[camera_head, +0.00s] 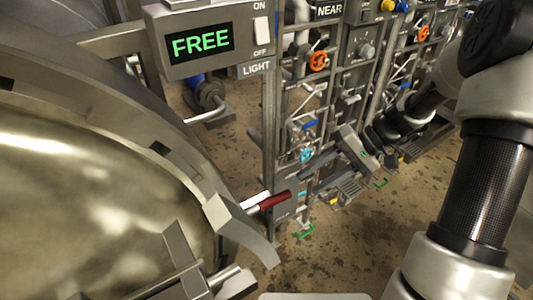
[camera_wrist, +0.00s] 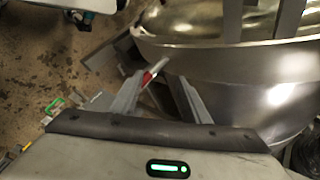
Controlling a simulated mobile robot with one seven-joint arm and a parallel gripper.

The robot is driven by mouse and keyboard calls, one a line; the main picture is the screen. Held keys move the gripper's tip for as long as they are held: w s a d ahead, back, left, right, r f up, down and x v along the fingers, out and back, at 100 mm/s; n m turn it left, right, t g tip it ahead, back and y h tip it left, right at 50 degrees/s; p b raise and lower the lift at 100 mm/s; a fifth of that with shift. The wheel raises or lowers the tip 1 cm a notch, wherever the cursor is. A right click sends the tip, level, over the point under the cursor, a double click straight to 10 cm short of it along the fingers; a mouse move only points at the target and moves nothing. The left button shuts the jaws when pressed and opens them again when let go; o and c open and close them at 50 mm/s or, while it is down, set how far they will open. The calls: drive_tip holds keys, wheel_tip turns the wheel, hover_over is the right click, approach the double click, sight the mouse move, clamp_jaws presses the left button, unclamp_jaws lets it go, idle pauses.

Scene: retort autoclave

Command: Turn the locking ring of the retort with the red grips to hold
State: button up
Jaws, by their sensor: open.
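The retort's large round metal door (camera_head: 90,190) fills the left of the head view, with the locking ring (camera_head: 165,135) around its edge. A red grip (camera_head: 275,199) on a pale rod sticks out from the ring's lower right side. My gripper (camera_head: 310,174) is open, to the right of and above the grip in the head view. In the wrist view, the red grip (camera_wrist: 148,78) shows beyond and between the two open fingers of my gripper (camera_wrist: 158,84). The fingers do not close on it; whether they touch it cannot be told. Other red grips are not in view.
A grey box with a green FREE display (camera_head: 201,43) and a LIGHT switch (camera_head: 261,30) hangs above the ring. A rack with valves and orange handwheels (camera_head: 318,61) stands behind my arm. The stained brown floor (camera_head: 350,245) is open in front of it.

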drive_tip(key=w+d+f+m+t+y+b, duration=0.1)
drive_tip(key=w+d+f+m+t+y, duration=0.2)
drive_tip(key=f, duration=0.6)
drive_tip(key=w+f+m+t+y+b, duration=0.15)
drive_tip(key=f+y, duration=0.25)
drive_tip(key=f, duration=0.5)
drive_tip(key=r+p+x, duration=0.1)
drive_tip(key=r+x, duration=0.1)
drive_tip(key=x, duration=1.5)
drive_tip(key=shift+w+f, duration=0.4)
drive_tip(key=shift+f, duration=0.05)
drive_tip(key=shift+n+t, duration=0.25)
clamp_jaws()
